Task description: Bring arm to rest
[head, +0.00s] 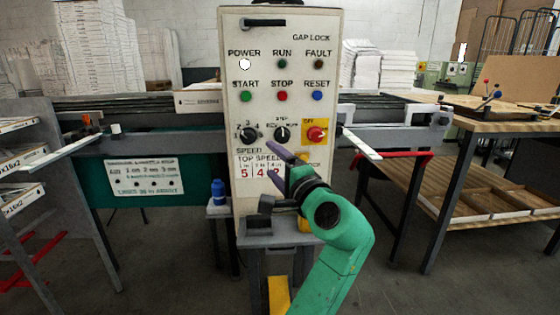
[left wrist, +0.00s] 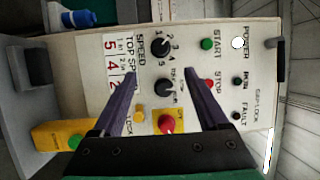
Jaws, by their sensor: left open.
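My left gripper (head: 271,153) is in front of the lower face of the control panel (head: 235,60), its green arm coming up from the bottom of the head view. Its two dark purple fingers are spread apart with nothing between them. In the left wrist view the open gripper (left wrist: 160,52) faces the same panel, which appears turned sideways. The black knobs (left wrist: 160,47) show between the fingers, and the red button (left wrist: 168,123) shows near the finger bases. I cannot tell whether a fingertip touches the panel. My right gripper is not in view.
A blue bottle-like object (head: 218,190) stands on a small grey shelf left of the panel. A wooden workbench (head: 480,125) stands at right, and a rack with boxed filters (head: 22,160) at left. Conveyor rails (head: 385,110) run behind. The floor (head: 400,285) at lower right is clear.

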